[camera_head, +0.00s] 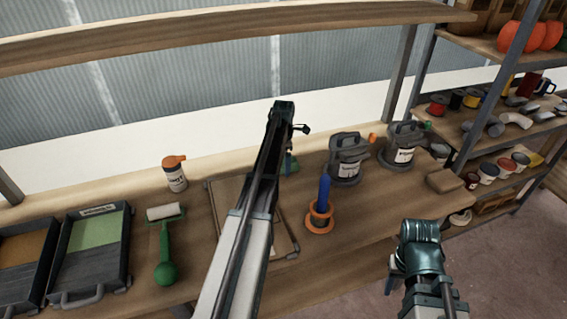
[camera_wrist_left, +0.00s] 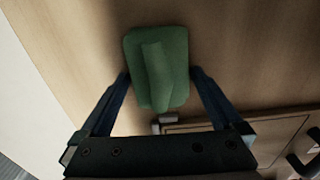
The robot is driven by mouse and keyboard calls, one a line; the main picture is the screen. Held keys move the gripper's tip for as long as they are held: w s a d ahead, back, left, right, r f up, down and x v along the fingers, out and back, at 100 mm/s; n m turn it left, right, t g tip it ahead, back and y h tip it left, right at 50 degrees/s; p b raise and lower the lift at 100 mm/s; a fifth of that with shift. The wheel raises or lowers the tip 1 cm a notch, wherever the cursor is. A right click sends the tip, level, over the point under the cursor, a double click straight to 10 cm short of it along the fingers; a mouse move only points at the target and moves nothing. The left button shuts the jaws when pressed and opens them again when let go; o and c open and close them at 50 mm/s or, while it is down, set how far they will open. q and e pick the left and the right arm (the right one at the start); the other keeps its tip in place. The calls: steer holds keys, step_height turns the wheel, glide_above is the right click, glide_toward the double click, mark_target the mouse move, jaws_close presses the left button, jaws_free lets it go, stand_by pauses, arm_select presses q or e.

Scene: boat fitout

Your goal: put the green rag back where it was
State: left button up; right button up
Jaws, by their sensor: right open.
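The green rag (camera_wrist_left: 158,60) lies on the wooden bench in the left wrist view, with a raised fold along its middle. In the head view only a small green part of the rag (camera_head: 291,164) shows, beside my left arm at the back of the flat board. My left gripper (camera_wrist_left: 161,76) is open, with one finger at each side of the rag; contact cannot be told. In the head view its fingers are mostly hidden behind my arm. My right gripper (camera_head: 392,272) is open and empty in front of the bench, at the lower right.
The flat board (camera_head: 228,200) lies under my left arm. A blue item in an orange holder (camera_head: 320,218) and two grey canisters (camera_head: 347,160) (camera_head: 403,146) stand to the right. A green roller (camera_head: 165,240), an orange-capped bottle (camera_head: 174,177) and trays (camera_head: 92,255) are at left.

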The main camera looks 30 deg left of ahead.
arm_select(q)
steer(key=shift+r, duration=0.15)
step_height(320, 180, up, 12)
steer(key=p, duration=1.2)
steer(key=s+d+m, duration=0.9)
steer(key=d+m, duration=0.1)
steer(key=d, duration=0.2)
steer(key=s+d+m, duration=0.9)
steer(key=d+m, duration=0.2)
steer(key=d, duration=0.2)
steer(key=s+d+m+y, duration=0.1)
steer(key=s+d+m, duration=0.8)
steer(key=d, duration=0.3)
steer(key=shift+d+m, duration=0.25)
steer(key=shift+m, duration=0.45)
